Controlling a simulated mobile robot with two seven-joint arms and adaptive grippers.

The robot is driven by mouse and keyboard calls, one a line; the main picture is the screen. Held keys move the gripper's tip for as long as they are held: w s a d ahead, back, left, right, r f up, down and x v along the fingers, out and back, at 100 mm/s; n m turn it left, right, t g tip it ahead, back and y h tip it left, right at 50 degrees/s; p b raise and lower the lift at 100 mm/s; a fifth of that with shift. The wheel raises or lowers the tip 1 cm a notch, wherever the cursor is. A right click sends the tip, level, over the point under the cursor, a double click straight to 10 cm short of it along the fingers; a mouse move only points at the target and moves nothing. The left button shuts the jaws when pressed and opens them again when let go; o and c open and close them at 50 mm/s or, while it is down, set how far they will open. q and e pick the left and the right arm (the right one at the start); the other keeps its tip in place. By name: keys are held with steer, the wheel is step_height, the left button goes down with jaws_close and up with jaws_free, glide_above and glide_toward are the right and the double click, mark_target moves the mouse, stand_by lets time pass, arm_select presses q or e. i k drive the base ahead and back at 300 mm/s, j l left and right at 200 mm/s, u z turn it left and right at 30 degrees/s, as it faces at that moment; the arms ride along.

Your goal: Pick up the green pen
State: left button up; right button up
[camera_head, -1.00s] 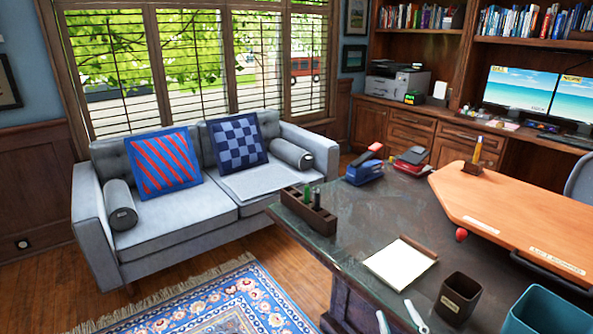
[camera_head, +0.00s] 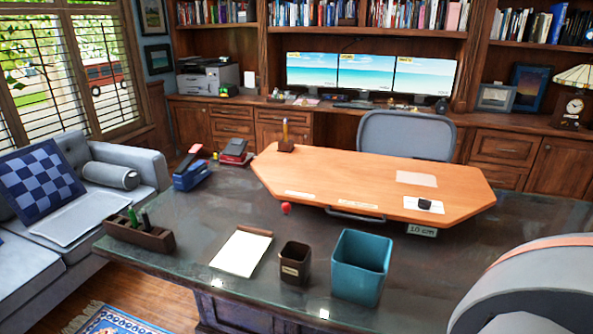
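The green pen (camera_head: 133,217) stands upright in a long dark wooden holder (camera_head: 155,240) on the left end of the dark desk. A darker pen (camera_head: 146,220) stands beside it in the same holder. The lower parts of both pens are hidden inside the holder. Neither of my grippers can be made out in the head view. A large grey and white curved shape with an orange stripe fills the lower right corner; I cannot tell whether it is part of my arm.
The dark desk (camera_head: 200,215) also bears a notepad (camera_head: 240,253), a brown cup (camera_head: 293,264), a teal bin (camera_head: 360,266) and staplers (camera_head: 190,172). An orange board (camera_head: 340,172) lies behind them. A grey sofa (camera_head: 118,165) stands at left. Desk space around the pen holder is clear.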

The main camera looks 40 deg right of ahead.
mark_target(132, 212)
steer(key=z, duration=1.15)
steer(key=i+j+u, duration=0.25)
steer(key=j+u, duration=0.15)
steer(key=i+j+u, duration=0.4)
steer(key=k, duration=0.1)
